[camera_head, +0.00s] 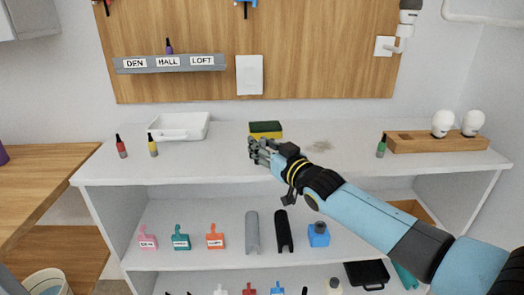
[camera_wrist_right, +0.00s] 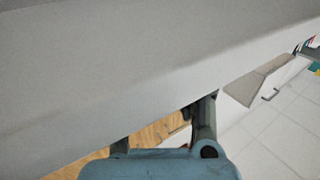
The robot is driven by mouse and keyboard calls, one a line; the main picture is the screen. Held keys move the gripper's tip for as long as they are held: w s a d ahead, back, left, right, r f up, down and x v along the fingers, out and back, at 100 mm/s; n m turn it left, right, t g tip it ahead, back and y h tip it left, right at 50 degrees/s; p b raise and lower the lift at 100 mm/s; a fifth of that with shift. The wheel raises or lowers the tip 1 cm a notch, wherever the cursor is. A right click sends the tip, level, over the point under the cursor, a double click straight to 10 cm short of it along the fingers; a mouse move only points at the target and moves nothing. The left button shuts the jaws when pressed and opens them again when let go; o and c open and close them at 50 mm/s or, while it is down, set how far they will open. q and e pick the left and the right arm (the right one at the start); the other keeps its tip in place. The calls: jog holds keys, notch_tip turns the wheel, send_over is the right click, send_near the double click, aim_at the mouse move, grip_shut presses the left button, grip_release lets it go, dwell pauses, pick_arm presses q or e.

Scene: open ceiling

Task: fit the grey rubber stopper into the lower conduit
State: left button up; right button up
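My right gripper (camera_head: 262,151) reaches in from the right, above the white worktop, just in front of the green and yellow sponge in the head view. In the right wrist view its fingers (camera_wrist_right: 163,133) stand apart, with nothing visibly held between them. I cannot make out a grey rubber stopper in either view. A white pipe (camera_head: 480,16) runs along the wall at the upper right; I cannot tell whether it belongs to the conduit. No lower conduit can be identified with certainty. My left gripper is not in view.
The worktop (camera_head: 220,165) carries a white tray (camera_head: 179,127), the sponge (camera_head: 265,129), small bottles (camera_head: 121,146) and a wooden block with white bulbs (camera_head: 436,142). Shelves below hold coloured scrapers (camera_head: 181,239), a grey half-round piece (camera_head: 252,232) and a black one (camera_head: 284,232).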

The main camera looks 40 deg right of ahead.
grip_shut()
dwell(0.4)
